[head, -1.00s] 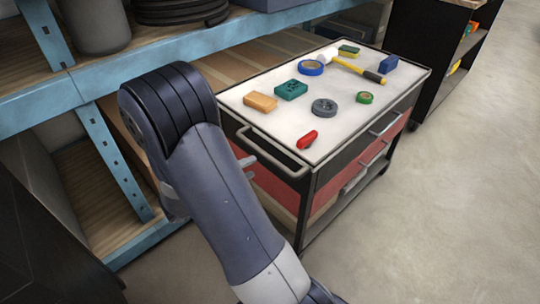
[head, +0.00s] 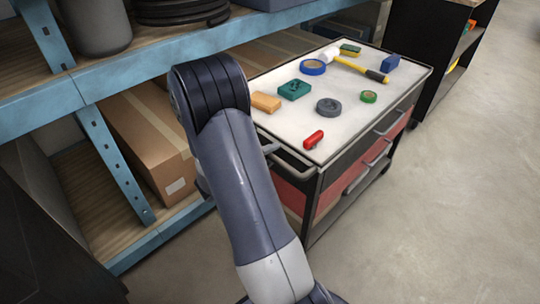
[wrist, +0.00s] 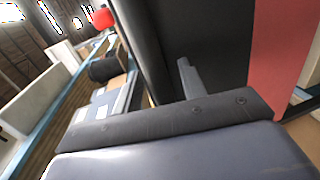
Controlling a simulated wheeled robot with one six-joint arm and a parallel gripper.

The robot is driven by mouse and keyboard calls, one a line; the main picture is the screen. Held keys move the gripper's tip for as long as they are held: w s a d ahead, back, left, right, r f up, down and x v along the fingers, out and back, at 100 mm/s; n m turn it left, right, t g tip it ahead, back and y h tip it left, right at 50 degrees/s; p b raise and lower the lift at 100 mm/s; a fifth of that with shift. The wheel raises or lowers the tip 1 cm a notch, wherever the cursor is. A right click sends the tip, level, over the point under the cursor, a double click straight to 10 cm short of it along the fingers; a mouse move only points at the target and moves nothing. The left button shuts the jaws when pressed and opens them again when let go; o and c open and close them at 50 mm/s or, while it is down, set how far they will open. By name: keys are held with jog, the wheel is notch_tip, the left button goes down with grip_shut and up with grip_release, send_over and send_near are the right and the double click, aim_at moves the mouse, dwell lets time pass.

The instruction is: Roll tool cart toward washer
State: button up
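The tool cart (head: 335,165) stands right of centre in the head view, with a white top, black frame, red panels and drawer pulls on its right side. Its grey handle bar (head: 290,158) runs along the near end, partly behind my arm. In the wrist view one grey finger of my gripper (wrist: 190,80) shows close to the cart's dark end, and a red panel (wrist: 285,50) is at the right. Whether the finger touches the handle is unclear. No washer can be made out.
A blue shelf rack (head: 120,82) with a cardboard box (head: 150,135) stands left of and behind the cart. A hammer (head: 360,69), tapes and other small items lie on the cart top. A black shelf unit (head: 450,60) stands behind. Bare floor (head: 450,200) is free at right.

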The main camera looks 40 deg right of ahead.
jog(key=shift+c, duration=0.2)
grip_shut()
dwell(0.3)
